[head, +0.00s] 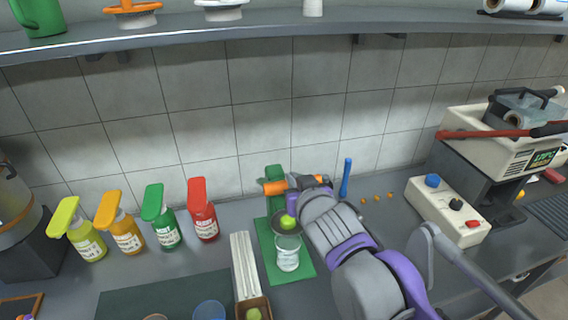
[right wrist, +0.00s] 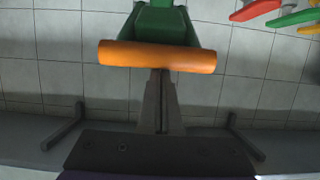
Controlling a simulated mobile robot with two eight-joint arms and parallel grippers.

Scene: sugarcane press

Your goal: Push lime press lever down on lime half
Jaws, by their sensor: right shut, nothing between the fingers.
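The green lime press stands on a green base (head: 265,242) near the wall. Its lever has an orange handle (head: 274,187), which also shows large in the right wrist view (right wrist: 157,57) with the green lever arm (right wrist: 160,22) behind it. A lime half (head: 288,221) sits in the press's dark cup, above a clear glass (head: 287,258). My right gripper (head: 294,184) is shut and empty beside the orange handle. In the right wrist view its fingertips (right wrist: 160,72) reach the handle's lower edge; I cannot tell if they touch. My left gripper is not in view.
Several sauce bottles (head: 203,220) stand to the left of the press. A blue upright stick (head: 345,177) and a white control box (head: 447,210) are to the right. A shelf (head: 270,40) runs above. A white ribbed holder (head: 245,265) is just left of the base.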

